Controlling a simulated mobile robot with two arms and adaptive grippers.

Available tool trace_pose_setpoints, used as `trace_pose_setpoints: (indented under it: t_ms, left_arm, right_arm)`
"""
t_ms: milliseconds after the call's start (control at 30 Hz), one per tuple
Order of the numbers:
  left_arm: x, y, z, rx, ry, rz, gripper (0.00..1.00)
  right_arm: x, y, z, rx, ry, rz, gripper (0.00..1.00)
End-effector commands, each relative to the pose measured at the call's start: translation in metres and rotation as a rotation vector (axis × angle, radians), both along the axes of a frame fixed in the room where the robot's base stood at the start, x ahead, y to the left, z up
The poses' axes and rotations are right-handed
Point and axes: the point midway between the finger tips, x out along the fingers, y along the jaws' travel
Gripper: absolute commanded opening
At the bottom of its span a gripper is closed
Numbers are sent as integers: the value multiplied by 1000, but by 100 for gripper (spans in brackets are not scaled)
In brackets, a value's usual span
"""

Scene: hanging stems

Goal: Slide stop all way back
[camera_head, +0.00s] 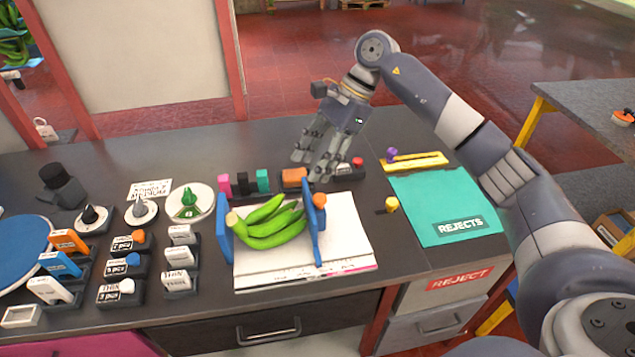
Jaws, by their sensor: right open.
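My right gripper (311,167) reaches down from the upper right, its fingers apart and empty. Its tips are above the back of the bench, near an orange block and a black box with a red button. Which part is the stop is not labelled. A blue upright plate (313,232) with an orange knob (320,200) stands right of the green bananas (268,222), below the gripper in the picture. A second blue plate (224,228) stands on their left. A yellow rail (416,162) with a purple knob (392,155) lies right of the gripper. My left gripper is out of view.
The bananas lie over a white sheet (345,236) on the dark bench. A teal REJECTS mat (432,200) lies to the right, with a yellow knob (391,204) at its left edge. Several labelled blocks and dials crowd the left side. Pink and teal blocks (243,184) stand behind the bananas.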

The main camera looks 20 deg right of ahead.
Motion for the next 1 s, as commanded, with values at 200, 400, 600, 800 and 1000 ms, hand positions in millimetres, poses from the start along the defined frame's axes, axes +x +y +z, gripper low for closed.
trace_pose_setpoints:
  t_ms: [200, 400, 600, 800, 1000]
  left_arm:
    - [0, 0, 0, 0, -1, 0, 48]
    - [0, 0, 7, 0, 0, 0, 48]
    - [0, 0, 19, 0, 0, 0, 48]
    - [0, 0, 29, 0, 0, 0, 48]
    - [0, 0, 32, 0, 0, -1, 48]
  right_arm:
    - [-9, -53, 10, -160, 41, 30, 46]
    - [-12, -49, -7, -170, 50, 35, 46]
    - [-16, -33, -41, -167, 50, 35, 46]
    - [-17, -21, -72, -166, 48, 33, 46]
    - [-17, -15, -87, -166, 44, 33, 46]
